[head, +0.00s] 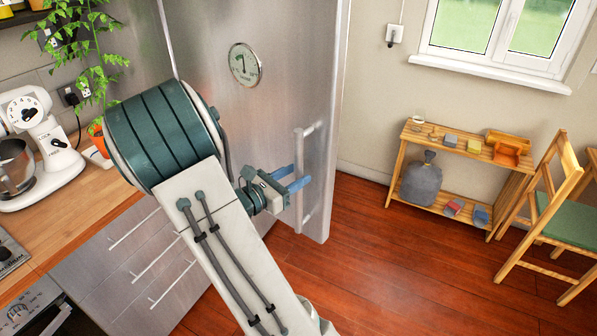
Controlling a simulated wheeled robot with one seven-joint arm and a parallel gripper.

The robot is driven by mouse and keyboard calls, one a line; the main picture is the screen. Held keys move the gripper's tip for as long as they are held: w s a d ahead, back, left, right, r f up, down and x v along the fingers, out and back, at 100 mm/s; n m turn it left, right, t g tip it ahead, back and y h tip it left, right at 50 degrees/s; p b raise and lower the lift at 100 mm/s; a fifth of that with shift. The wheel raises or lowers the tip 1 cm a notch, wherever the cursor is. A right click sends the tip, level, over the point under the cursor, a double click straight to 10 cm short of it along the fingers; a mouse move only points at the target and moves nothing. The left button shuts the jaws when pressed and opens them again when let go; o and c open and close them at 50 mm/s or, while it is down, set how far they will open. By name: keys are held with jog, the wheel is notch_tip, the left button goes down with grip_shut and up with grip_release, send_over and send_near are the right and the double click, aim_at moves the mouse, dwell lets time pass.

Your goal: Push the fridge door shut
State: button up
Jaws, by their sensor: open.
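The fridge door (285,60) is a tall brushed-steel panel in the upper middle of the head view, with a round dial (244,65) on it. Its vertical bar handle (311,150) is near its right edge. The door's free edge stands out over the wooden floor, so it looks ajar; the exact angle cannot be told. My gripper (297,178) has blue fingers, open, at the handle's mid-height. The fingers overlap the handle in the picture; whether they touch it cannot be told. My arm hides the lower left of the door.
A wooden counter (95,215) with a white stand mixer (40,150) and a potted plant (85,45) is at left, above steel drawers (140,260). A wooden shelf (465,150) and a chair (560,200) stand at right. The floor (400,255) between is clear.

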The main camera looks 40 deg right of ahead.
jog(key=shift+d, duration=0.95)
grip_shut()
jog(key=shift+d, duration=0.1)
